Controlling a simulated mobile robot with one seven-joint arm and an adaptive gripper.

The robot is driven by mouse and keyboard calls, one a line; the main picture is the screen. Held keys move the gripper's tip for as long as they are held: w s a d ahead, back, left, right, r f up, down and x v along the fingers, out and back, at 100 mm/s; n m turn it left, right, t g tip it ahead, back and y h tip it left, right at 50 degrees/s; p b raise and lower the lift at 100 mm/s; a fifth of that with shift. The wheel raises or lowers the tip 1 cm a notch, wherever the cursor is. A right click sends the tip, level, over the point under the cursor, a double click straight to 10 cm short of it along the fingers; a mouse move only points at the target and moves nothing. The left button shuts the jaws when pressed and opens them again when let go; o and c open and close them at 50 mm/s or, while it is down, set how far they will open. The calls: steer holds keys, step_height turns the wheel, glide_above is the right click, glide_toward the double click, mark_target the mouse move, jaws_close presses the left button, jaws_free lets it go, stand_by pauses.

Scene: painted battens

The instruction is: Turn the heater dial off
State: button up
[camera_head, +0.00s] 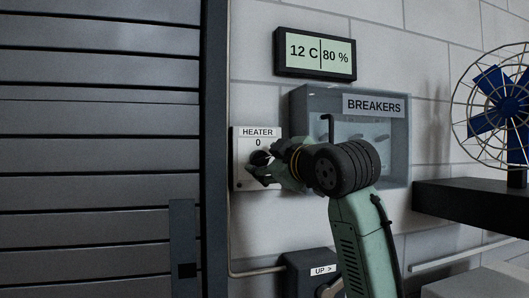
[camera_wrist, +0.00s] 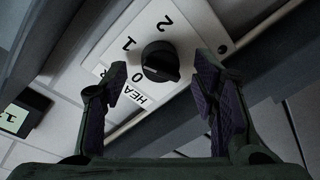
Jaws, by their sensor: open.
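The heater dial (camera_wrist: 160,62) is a round black knob on a white plate (camera_wrist: 207,38) marked 0, 1 and 2. In the wrist view it sits between and just beyond my fingertips. I cannot tell clearly which mark the knob points to. In the head view the heater panel (camera_head: 240,179), labelled HEATER with a 0 below, is on the wall right of the shutter. My gripper (camera_head: 262,167) is in front of the panel there and partly hides the dial (camera_head: 260,157). My gripper (camera_wrist: 161,88) is open, with one purple-padded finger on each side of the knob.
A breaker box (camera_head: 399,150) with a clear cover is close to the right, behind my arm. A display (camera_head: 315,52) reads 12 C and 80 %. A slatted shutter (camera_head: 100,130) fills the left. A caged fan (camera_head: 505,100) stands on a dark shelf (camera_head: 470,195); an UP box (camera_head: 305,265) is below.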

steer(key=shift+x, duration=0.95)
steer(key=shift+c, duration=0.3)
steer(key=c, duration=1.1)
